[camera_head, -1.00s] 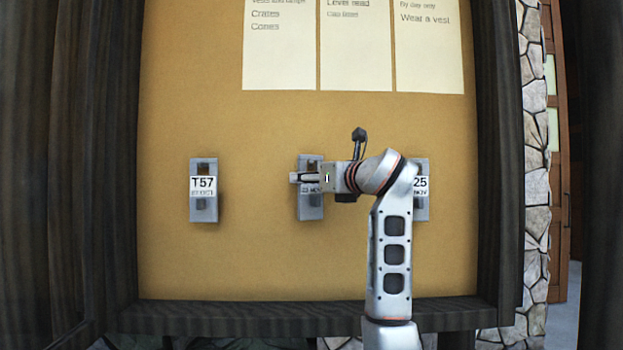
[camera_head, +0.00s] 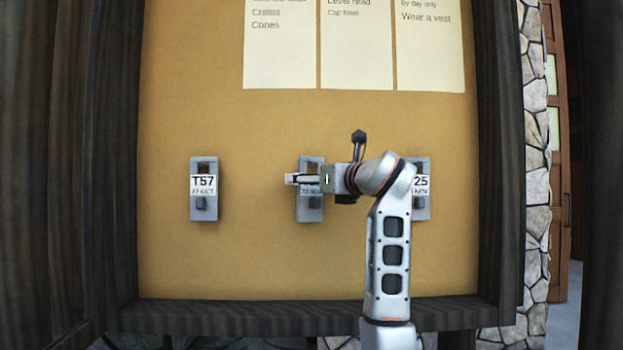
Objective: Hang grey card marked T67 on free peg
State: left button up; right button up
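A grey card (camera_head: 203,205) with a white label reading T57 hangs upright at the left of the tan board. A middle grey card (camera_head: 311,206) is upright on the board, its label mostly hidden behind my gripper. A right grey card (camera_head: 421,207) is partly covered by my arm; "25" shows on its label. No label reading T67 can be made out, and I see no bare peg. My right gripper (camera_head: 290,179) is in front of the middle card, fingers pointing left. Whether they are open or hold anything cannot be told. My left gripper is not in view.
The tan board (camera_head: 255,250) has a dark wooden frame (camera_head: 300,315) along its sides and bottom. Several cream paper notices (camera_head: 356,60) fill its upper part. Bare board lies between the left and middle cards and below the row.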

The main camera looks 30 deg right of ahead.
jog(key=shift+s, duration=0.1)
jog(key=s, duration=1.2)
jog(key=shift+a, duration=0.2)
